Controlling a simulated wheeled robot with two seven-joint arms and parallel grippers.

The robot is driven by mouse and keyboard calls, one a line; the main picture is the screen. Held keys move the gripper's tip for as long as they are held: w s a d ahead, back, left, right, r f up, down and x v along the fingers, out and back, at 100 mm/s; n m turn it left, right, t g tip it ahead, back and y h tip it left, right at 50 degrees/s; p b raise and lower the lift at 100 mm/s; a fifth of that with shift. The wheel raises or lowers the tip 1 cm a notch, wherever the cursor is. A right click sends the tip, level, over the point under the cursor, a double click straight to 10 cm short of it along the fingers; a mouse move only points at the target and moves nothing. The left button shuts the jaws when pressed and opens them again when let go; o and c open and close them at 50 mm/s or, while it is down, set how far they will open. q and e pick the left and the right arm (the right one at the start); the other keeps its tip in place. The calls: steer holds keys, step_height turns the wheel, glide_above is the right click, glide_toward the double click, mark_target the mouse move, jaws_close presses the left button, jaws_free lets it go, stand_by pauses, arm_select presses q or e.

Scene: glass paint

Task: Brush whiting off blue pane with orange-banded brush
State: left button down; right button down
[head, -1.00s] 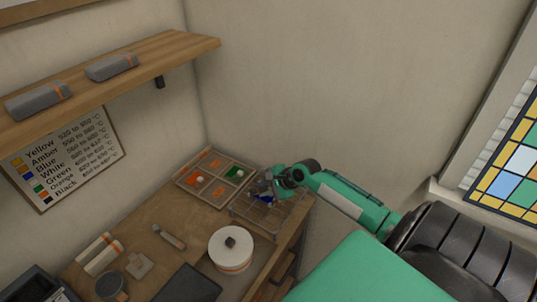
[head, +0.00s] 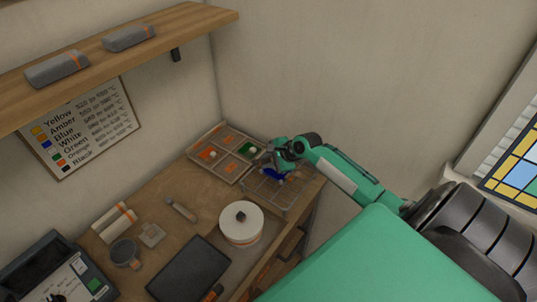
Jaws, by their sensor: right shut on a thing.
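The blue pane (head: 275,175) is a small deep-blue piece at the wire rack (head: 287,198), at the back right of the bench. A small pale spot shows at its right side, perhaps whiting. My right gripper (head: 264,163) is right at the pane, above the rack's left part, and covers some of it. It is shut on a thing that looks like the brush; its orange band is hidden. Whether the bristles touch the pane I cannot tell. My left gripper is out of view.
A divided tray (head: 205,167) with orange and green glass stands left of the rack. A white round pot (head: 241,226), a grey tool (head: 181,210), a dark slab (head: 190,268) and a grey cup (head: 124,253) stand on the bench (head: 160,190). A shelf (head: 190,25) juts out above.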

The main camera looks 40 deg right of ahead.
steer(key=shift+s+d+r, duration=0.1)
steer(key=shift+s+d, duration=0.2)
steer(key=shift+s, duration=0.7)
steer(key=shift+s+d+f, duration=0.1)
steer(key=shift+s+d, duration=0.2)
steer(key=shift+s, duration=0.65)
steer(key=shift+s+d+r, duration=0.1)
steer(key=shift+s+d, duration=0.2)
steer(key=shift+s, duration=0.7)
steer(key=shift+r, duration=0.55)
steer(key=shift+w+a+r, duration=0.1)
steer(key=shift+w+a, duration=0.05)
steer(key=shift+w, duration=0.35)
steer(key=shift+w+a, duration=0.25)
steer(key=shift+w, duration=0.6)
steer(key=shift+w+a, duration=0.25)
steer(key=shift+w, duration=0.6)
steer(key=shift+w+a, duration=0.25)
steer(key=shift+w, duration=0.6)
steer(key=shift+f, duration=0.2)
steer(key=shift+f, duration=0.25)
steer(key=shift+f, duration=0.25)
